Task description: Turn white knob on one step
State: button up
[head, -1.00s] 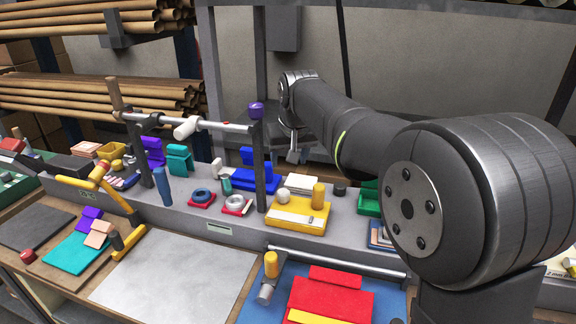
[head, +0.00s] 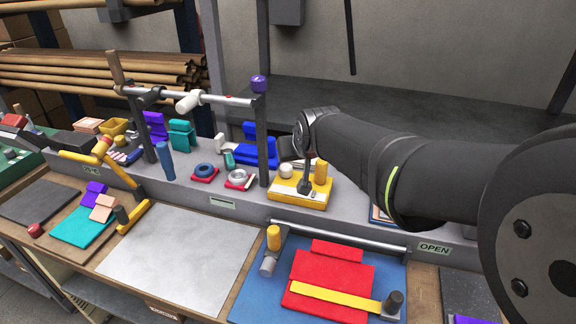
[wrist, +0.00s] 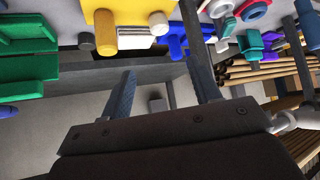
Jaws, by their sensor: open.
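The white knob (head: 286,171) stands on top of the yellow box (head: 312,201), beside an upright yellow cylinder (head: 321,172). In the wrist view the knob (wrist: 158,20) shows near the top, at the edge of the yellow box (wrist: 125,12). My gripper (head: 304,188) is in front of part of the box in the head view, just right of the knob. In the wrist view its two fingers (wrist: 162,68) are spread with nothing between them, and the knob lies beyond the fingertips. The knob's pointer or marking is too small to tell.
A dark upright post (head: 262,140) stands left of the box and carries a silver rod (head: 225,99). A blue block (head: 262,158) sits behind the post. A red ringed piece (head: 239,178) lies to the left. Green bins (wrist: 25,60) show in the wrist view.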

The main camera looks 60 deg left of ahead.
aim_at(286, 166)
jog(key=x, duration=1.7)
jog(key=shift+a+f, duration=0.1)
jog(key=shift+a, duration=0.1)
jog(key=c, duration=1)
jog(key=shift+f+m+t, duration=0.1)
jog(key=shift+m+t, duration=0.4)
jog(key=shift+m, duration=0.2)
jog(key=shift+d, duration=0.1)
jog(key=o, duration=1)
